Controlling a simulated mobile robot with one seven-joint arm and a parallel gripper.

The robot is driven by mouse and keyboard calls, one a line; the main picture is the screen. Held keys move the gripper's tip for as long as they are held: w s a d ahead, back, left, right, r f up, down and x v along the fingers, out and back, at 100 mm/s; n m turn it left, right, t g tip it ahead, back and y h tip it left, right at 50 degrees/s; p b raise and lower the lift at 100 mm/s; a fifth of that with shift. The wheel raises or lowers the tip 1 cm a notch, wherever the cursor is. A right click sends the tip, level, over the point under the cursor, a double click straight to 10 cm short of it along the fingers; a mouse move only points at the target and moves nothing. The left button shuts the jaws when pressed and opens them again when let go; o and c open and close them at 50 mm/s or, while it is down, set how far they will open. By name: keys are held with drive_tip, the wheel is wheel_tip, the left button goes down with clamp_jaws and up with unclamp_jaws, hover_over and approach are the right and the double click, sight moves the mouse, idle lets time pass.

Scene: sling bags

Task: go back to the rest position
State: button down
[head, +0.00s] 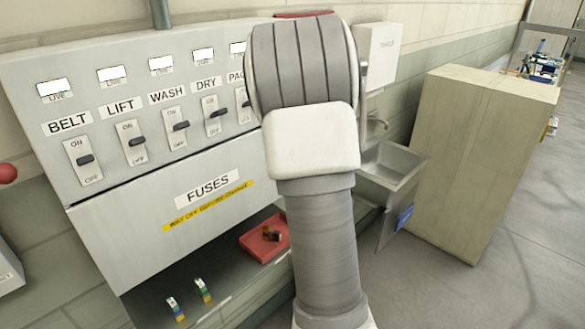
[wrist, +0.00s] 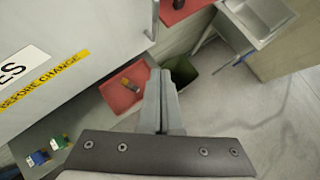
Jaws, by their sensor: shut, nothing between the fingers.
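My gripper (wrist: 163,76) shows in the wrist view with its two narrow grey fingers together and nothing between them. It points towards the gap between the red tray (wrist: 116,96) and a dark green bin (wrist: 185,72), apart from the panel as far as I can tell. In the head view my arm rises through the middle and hides the right end of the grey switch panel (head: 100,215); my gripper is out of sight there. The panel has labelled switches, such as BELT (head: 84,160) and LIFT (head: 135,141), above a FUSES cover.
The red tray (head: 256,246) on the shelf below holds small dark pieces. Two small coloured fuse-like blocks (head: 203,289) stand on the shelf's left. A metal sink (head: 398,168) and a tall beige cabinet (head: 480,160) stand right. Grey floor is clear at lower right.

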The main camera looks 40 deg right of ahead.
drive_tip(key=shift+s+r, duration=0.1)
drive_tip(key=s+a+r+m+h+b, duration=0.1)
drive_tip(key=s+a+r+m, duration=0.6)
drive_tip(key=a+r+m, duration=0.6)
drive_tip(key=s+a+f+m+g+y+b, duration=0.1)
drive_tip(key=s+a+f+m+y, duration=0.1)
drive_tip(key=s+a+m, duration=0.6)
drive_tip(key=s+a+f+m+g+y+b, duration=0.1)
drive_tip(key=s+a+f+m+y, duration=0.1)
drive_tip(key=s+a+m, duration=0.6)
drive_tip(key=s+a+y, duration=0.1)
drive_tip(key=s+a, duration=0.2)
drive_tip(key=s, duration=0.1)
drive_tip(key=shift+m+y, duration=0.3)
drive_tip(key=shift+m, duration=0.1)
